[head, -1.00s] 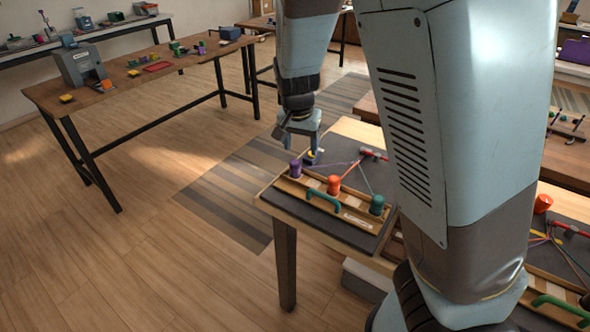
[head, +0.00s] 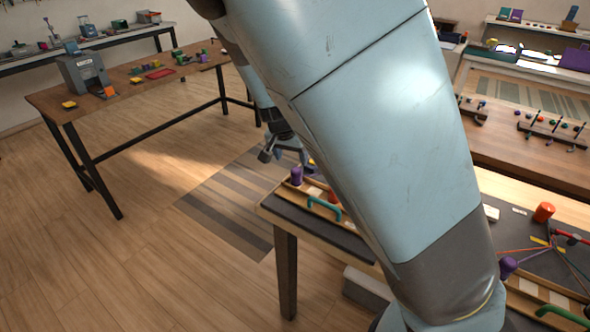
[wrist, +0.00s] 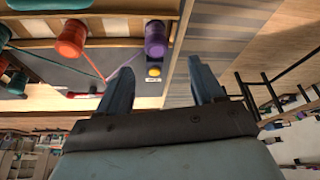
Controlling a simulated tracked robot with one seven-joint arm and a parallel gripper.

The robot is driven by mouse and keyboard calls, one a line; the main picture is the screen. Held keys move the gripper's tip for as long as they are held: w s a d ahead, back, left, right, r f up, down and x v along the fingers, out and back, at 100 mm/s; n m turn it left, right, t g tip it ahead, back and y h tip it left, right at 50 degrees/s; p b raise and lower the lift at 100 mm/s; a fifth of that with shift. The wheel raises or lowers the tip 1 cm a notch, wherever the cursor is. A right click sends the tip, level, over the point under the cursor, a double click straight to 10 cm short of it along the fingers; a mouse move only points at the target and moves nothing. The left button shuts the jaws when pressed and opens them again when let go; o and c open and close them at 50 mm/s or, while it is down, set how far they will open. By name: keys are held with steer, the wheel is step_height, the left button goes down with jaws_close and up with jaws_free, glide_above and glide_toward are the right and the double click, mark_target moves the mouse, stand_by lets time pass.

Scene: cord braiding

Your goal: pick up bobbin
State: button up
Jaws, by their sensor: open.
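A purple bobbin (head: 297,176) stands at the left end of the wooden rack on the near table. It also shows in the wrist view (wrist: 155,40), ahead of the fingers with a purple cord running from it. An orange bobbin (wrist: 71,40) stands beside it on the rack, with a red cord; in the head view my arm partly hides it. My gripper (head: 283,153) is open and empty, just beyond the purple bobbin at the table's left end. In the wrist view its two fingers (wrist: 160,72) are apart, and neither visibly touches a bobbin.
A teal handle (head: 324,206) rises at the rack's front. Floor is clear left of the table.

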mark_target(296, 170)
steer(key=shift+d+x, duration=0.2)
steer(key=shift+x, duration=4.35)
steer(key=shift+s, duration=0.15)
steer(key=shift+c, duration=0.2)
steer(key=c, duration=1.1)
